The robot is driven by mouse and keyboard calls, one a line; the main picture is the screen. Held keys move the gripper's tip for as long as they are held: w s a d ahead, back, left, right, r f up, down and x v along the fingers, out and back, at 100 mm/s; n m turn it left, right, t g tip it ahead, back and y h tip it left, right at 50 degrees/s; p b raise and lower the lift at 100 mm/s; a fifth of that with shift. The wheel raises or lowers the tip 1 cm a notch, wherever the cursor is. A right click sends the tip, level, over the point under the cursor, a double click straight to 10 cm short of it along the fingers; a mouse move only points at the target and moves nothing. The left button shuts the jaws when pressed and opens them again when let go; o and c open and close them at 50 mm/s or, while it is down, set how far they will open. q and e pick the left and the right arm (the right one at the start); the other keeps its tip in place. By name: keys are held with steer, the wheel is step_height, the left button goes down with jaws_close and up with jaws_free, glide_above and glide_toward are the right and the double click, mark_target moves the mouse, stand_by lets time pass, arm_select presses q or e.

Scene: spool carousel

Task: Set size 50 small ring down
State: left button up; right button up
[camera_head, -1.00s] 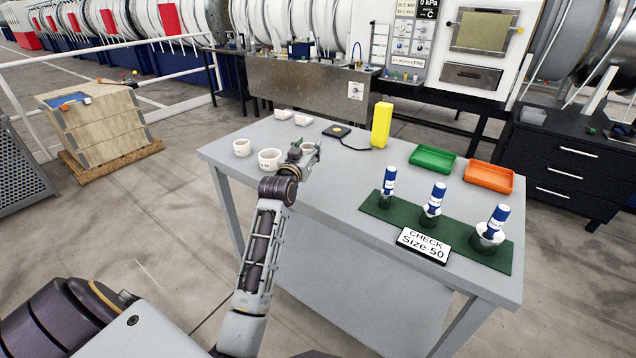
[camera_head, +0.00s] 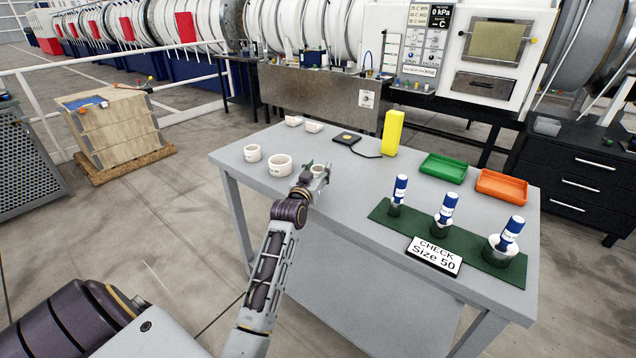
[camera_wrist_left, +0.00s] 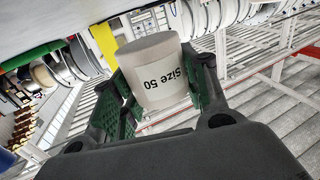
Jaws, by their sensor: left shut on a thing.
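My left gripper (camera_head: 320,174) is shut on a small off-white ring (camera_wrist_left: 158,72) over the left part of the grey table (camera_head: 345,205). The wrist view is upside down and shows the ring's "Size 50" label between the green finger pads of the gripper (camera_wrist_left: 163,88). In the head view the gripper partly hides the ring. I cannot tell whether the ring touches the tabletop. Two other off-white rings, a larger one (camera_head: 280,166) and a smaller one (camera_head: 252,153), stand to the left of the gripper. My right gripper is not in view.
Behind are a yellow block (camera_head: 393,133), a dark pad (camera_head: 347,138), a green tray (camera_head: 443,179) and an orange tray (camera_head: 502,196). Two small white containers (camera_head: 313,127) stand at the back left.

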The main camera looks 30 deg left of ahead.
arm_select(q)
step_height(320, 180, down, 3)
steer(key=shift+f, duration=0.6)
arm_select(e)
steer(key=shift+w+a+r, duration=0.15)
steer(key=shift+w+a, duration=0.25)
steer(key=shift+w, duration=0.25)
arm_select(q)
steer(key=shift+f, duration=0.1)
steer(key=o, duration=0.9)
steer(key=shift+o, duration=0.5)
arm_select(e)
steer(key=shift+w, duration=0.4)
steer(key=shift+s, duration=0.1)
